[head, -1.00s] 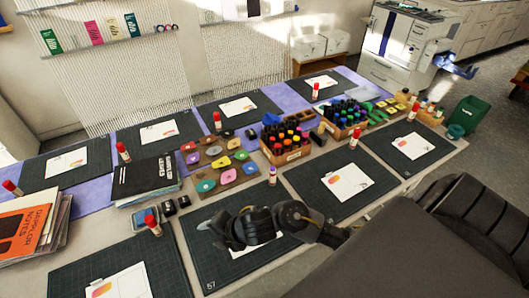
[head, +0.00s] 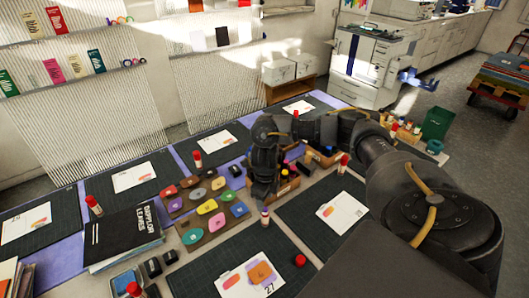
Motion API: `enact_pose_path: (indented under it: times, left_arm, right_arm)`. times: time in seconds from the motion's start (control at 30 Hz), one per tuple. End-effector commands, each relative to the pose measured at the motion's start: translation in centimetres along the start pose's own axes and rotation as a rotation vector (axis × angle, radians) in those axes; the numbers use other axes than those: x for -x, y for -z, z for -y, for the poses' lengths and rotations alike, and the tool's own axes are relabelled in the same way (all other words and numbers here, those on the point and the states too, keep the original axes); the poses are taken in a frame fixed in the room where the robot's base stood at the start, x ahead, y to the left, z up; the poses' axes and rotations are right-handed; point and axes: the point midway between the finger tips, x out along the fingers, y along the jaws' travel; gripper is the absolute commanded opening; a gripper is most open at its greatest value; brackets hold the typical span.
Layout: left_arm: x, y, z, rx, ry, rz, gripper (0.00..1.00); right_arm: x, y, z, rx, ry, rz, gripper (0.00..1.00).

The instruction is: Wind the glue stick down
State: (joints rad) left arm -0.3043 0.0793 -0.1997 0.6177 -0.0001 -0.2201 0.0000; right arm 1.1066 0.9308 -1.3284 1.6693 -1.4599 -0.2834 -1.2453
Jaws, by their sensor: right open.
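A glue stick (head: 265,217) stands upright between two dark cutting mats, its top purplish and without a red cap. A loose red cap (head: 300,260) lies on the near mat (head: 205,277), beside a printed card (head: 247,280) with an orange shape on it. My right gripper (head: 261,196) points down, open, just behind and above the glue stick in the picture. I cannot tell whether its fingers touch the stick. My left gripper is not in view.
Other red-capped glue sticks stand around the table, such as one by the right mat (head: 343,164). A palette of coloured pads (head: 208,208) lies left of my gripper. A wooden marker box (head: 287,187) is close behind it, partly hidden by my arm.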

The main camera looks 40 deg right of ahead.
Motion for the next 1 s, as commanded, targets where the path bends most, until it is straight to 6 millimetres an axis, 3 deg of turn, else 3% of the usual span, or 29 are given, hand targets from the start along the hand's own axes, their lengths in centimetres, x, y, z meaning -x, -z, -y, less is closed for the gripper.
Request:
enact_pose_path:
  times: [0.17,0.6,1.0]
  left_arm:
    - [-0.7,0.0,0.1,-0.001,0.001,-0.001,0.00]
    - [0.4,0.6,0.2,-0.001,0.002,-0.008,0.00]
    - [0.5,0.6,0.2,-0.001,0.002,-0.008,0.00]
  right_arm:
    - [-2.7,0.2,-0.1,-0.004,-0.003,-0.004,0.51]
    - [-9.3,0.2,0.0,-0.005,-0.002,-0.002,0.51]
    - [-10.5,0.2,0.0,-0.004,-0.001,0.001,0.51]
